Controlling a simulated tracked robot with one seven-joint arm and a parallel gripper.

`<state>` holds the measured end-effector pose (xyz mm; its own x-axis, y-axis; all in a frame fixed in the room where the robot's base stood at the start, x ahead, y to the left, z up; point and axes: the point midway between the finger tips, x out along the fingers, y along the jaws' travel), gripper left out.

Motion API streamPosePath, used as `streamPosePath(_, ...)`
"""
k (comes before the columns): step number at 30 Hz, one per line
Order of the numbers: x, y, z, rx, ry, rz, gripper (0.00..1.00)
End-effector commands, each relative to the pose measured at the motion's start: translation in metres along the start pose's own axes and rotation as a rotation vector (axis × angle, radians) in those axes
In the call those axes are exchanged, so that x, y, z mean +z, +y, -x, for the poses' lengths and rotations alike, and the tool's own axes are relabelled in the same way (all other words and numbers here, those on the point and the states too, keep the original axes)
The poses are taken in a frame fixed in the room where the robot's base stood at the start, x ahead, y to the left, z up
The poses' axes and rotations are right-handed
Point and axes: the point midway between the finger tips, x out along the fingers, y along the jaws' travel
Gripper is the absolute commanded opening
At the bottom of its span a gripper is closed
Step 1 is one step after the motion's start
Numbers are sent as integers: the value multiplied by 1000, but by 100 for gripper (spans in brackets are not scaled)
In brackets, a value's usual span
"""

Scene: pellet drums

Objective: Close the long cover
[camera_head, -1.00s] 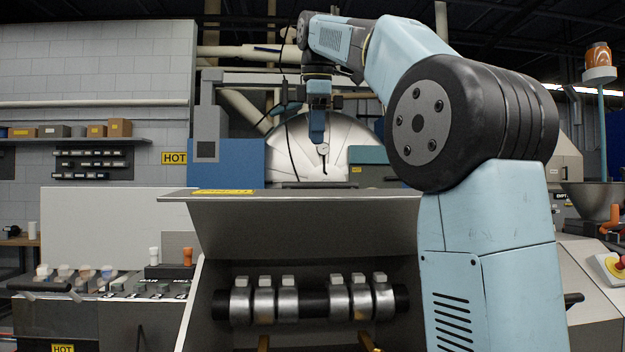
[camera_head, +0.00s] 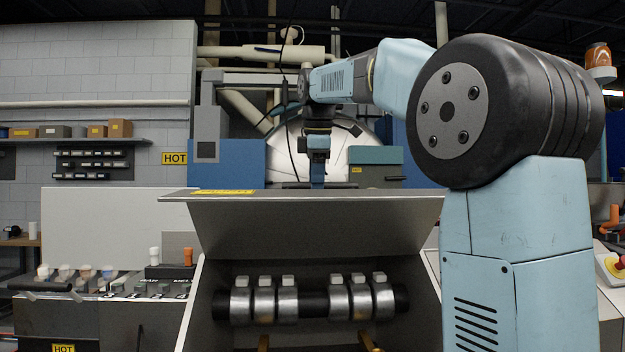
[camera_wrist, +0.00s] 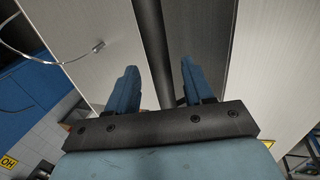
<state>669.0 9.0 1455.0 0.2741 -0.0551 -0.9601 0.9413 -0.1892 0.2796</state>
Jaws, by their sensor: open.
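The long cover (camera_head: 320,228) is a wide grey metal lid. It stands raised and tilted above an open grey housing, with a yellow label on its upper left edge. Inside the housing is a dark shaft with several shiny metal rings (camera_head: 288,303). My gripper (camera_head: 317,184) points down just behind the cover's top edge, and its tips are hidden or nearly hidden by that edge. In the wrist view my gripper (camera_wrist: 157,85) is open, with two blue fingers apart. A dark bar (camera_wrist: 152,50) and pale grey panels show beyond the fingers; I cannot tell whether they touch.
A dark-handled unit with several small knobs (camera_head: 90,275) stands at the left. A blue cabinet (camera_head: 235,165) and a large round metal drum (camera_head: 350,145) are behind my gripper. A red stop button (camera_head: 619,263) is at the right edge.

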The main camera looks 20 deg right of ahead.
Motion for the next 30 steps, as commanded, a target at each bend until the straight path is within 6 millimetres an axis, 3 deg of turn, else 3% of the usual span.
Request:
streamPosePath(5,0,0,0,0,0,0,50)
streamPosePath(21,0,0,1,2,0,1,0)
streamPosePath(29,-1,1,1,5,1,1,0)
streamPosePath(30,-13,-1,2,5,3,6,0)
